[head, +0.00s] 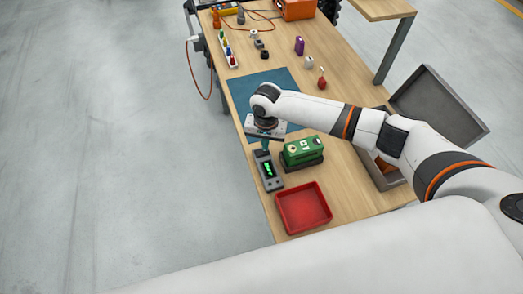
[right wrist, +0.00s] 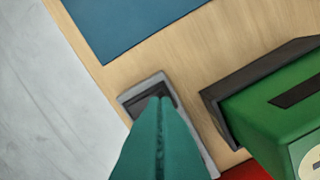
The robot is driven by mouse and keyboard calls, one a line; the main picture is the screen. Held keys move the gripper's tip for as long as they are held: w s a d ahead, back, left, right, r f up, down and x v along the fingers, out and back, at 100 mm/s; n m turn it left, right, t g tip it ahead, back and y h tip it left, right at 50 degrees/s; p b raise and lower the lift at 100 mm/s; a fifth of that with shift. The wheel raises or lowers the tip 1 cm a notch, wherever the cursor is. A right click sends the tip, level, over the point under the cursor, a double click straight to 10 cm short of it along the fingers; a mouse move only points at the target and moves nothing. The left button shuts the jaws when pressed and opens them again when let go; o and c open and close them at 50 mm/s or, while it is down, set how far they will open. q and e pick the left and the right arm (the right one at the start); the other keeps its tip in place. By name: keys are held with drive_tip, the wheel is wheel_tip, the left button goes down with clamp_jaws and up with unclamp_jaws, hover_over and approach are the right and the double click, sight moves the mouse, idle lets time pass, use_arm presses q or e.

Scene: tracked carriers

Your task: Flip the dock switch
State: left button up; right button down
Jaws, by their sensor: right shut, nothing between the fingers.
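A grey device (head: 269,172) with a lit green display lies on the bench near its left edge. A green block (head: 302,150) sits in a black dock (head: 304,164) just right of it. My right gripper (head: 264,148) points down at the far end of the grey device, with its teal fingers shut and empty. In the right wrist view the fingers (right wrist: 158,103) overlap the dark recess in the device's grey end (right wrist: 130,98); I cannot tell whether they touch it. The switch itself is not distinguishable, perhaps hidden by the fingers. My left gripper is not in view.
A red tray (head: 304,208) stands at the near end of the bench. A blue mat (head: 243,94) lies beyond the gripper. A grey open-lidded box (head: 383,178) is at the right, partly under my arm. Small items and an orange case (head: 296,9) are farther back.

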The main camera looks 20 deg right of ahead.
drive_tip(key=shift+f, duration=0.6)
drive_tip(key=shift+r, duration=0.1)
wheel_tip(320, 180, up, 7)
drive_tip(key=p, duration=0.8)
idle(0.3)
idle(0.5)
